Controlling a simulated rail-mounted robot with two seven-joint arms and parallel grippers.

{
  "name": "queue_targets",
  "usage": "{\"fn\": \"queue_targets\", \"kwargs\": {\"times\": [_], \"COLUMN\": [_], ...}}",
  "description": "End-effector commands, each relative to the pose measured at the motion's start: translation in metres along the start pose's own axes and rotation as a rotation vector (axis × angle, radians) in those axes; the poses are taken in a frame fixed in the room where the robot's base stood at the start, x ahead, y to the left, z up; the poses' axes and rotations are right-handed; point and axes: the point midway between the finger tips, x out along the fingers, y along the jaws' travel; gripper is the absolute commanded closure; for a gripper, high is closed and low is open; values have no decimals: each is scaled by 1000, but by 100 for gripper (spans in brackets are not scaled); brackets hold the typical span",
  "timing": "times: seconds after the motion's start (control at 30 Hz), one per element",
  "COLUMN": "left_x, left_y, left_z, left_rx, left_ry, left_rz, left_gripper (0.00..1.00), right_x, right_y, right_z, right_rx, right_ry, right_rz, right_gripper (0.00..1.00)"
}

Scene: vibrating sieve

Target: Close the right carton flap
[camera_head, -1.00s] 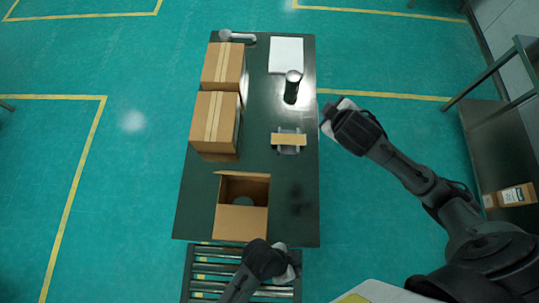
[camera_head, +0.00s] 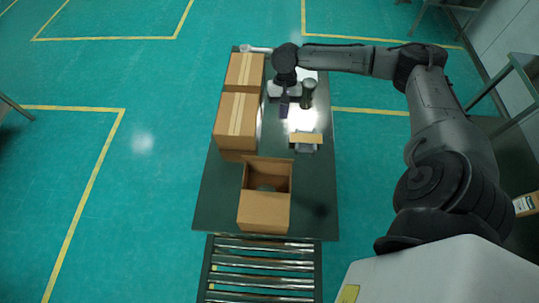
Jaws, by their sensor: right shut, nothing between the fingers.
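An open brown carton (camera_head: 263,213) stands near the front end of the dark table. Its top is open and a roundish grey item (camera_head: 266,188) shows inside. A narrow strip of cardboard stands at its far edge; I cannot make out a separate right flap. My right gripper (camera_head: 284,112) points down over the far half of the table, well beyond the open carton and to the right of the closed cartons. It is shut and empty. My left gripper is out of view.
Two closed, taped cartons (camera_head: 234,119) stand along the table's left side. A dark cylinder (camera_head: 308,93) stands close to the right of my right gripper. A tape-dispenser-like device (camera_head: 306,140) lies nearer. A roller conveyor (camera_head: 262,270) adjoins the table's front edge.

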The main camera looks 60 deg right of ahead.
Motion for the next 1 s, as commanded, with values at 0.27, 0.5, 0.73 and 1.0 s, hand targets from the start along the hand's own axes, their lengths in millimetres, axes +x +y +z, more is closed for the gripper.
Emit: {"fn": "queue_targets", "kwargs": {"times": [0.27,0.5,0.73,1.0], "left_x": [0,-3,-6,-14], "left_y": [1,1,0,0], "left_z": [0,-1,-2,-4], "left_rx": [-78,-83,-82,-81], "left_ry": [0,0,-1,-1], "left_rz": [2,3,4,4], "left_gripper": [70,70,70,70], "right_x": [3,31,76,111], "right_y": [-1,-1,-2,-4], "right_z": [0,1,1,12], "right_rx": [204,216,214,211], "right_ry": [2,0,0,2], "right_rz": [-6,-3,-5,-4], "right_gripper": [100,100,100,100]}}
